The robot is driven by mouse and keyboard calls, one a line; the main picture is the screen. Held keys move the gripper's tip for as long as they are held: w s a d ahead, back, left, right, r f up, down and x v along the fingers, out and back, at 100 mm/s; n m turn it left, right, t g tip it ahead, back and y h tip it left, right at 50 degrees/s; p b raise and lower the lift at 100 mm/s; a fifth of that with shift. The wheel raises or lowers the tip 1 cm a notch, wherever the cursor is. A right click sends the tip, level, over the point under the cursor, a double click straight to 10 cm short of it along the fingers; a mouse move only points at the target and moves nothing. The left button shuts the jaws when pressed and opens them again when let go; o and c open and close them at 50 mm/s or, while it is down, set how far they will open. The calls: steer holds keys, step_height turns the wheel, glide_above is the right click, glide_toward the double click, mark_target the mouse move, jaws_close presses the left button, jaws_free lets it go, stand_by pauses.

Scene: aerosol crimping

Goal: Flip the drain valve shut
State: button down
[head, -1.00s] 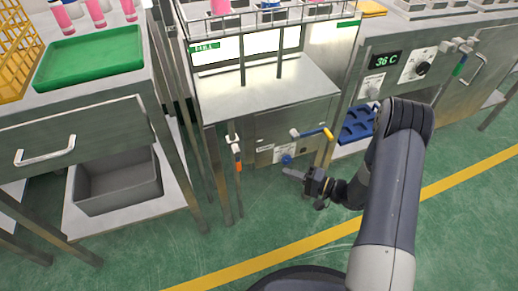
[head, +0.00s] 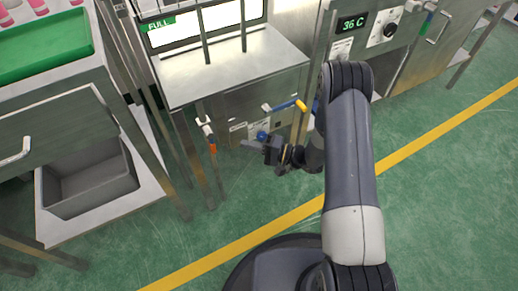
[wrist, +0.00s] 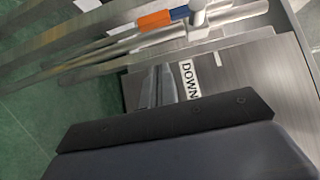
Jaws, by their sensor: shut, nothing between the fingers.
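Two lever handles show in the head view, and I cannot tell for sure which is the drain valve. One lever, white with a blue band and orange end (head: 212,146), hangs down along a vertical pipe at the machine's left front.
A blue knob (head: 262,136) sits on the panel just behind my gripper. A "DOWN" label (wrist: 188,80) shows in the wrist view. A cart with a green tray (head: 45,45) and grey bin (head: 88,185) stands left. The green floor (head: 440,170) at right is open.

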mark_target(210, 140)
steer(key=a+b, duration=0.1)
steer(key=a, duration=0.5)
steer(key=shift+s+f+b, duration=0.1)
steer(key=shift+s+b, duration=0.05)
steer(key=shift+b, duration=0.2)
steer(key=shift+s+a, duration=0.4)
steer(key=shift+a, duration=0.3)
steer(key=shift+a, duration=0.1)
